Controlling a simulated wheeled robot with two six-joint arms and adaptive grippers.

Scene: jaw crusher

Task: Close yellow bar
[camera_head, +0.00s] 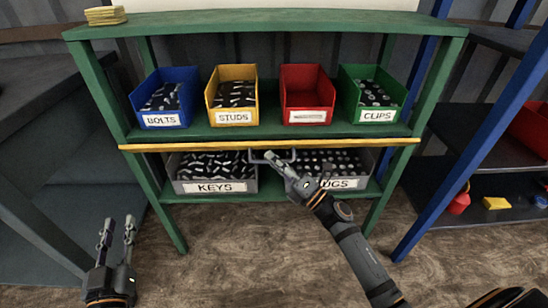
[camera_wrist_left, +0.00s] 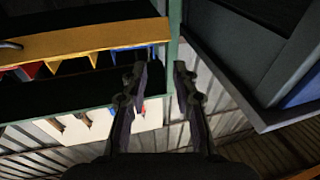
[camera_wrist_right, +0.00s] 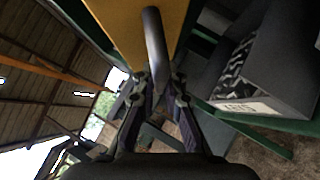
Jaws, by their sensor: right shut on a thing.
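The yellow bar (camera_head: 210,146) runs across the front of the green shelf, just below the upper bins. A grey handle (camera_wrist_right: 153,40) is fixed on it near the middle. My right gripper (camera_head: 276,158) is at this handle, below the bar; in the right wrist view its fingers (camera_wrist_right: 158,88) are closed around the handle's end. The bar also shows in the right wrist view (camera_wrist_right: 120,28) and the left wrist view (camera_wrist_left: 90,39). My left gripper (camera_head: 117,228) is open and empty, low at the left of the shelf; its fingers stand apart in the left wrist view (camera_wrist_left: 161,78).
The green shelf (camera_head: 135,158) holds blue, yellow, red and green bins above. Grey KEYS (camera_head: 214,187) and lugs (camera_head: 345,184) bins stand below, the latter partly hidden by my right arm. A blue-framed rack (camera_head: 460,130) stands right. The floor in front is clear.

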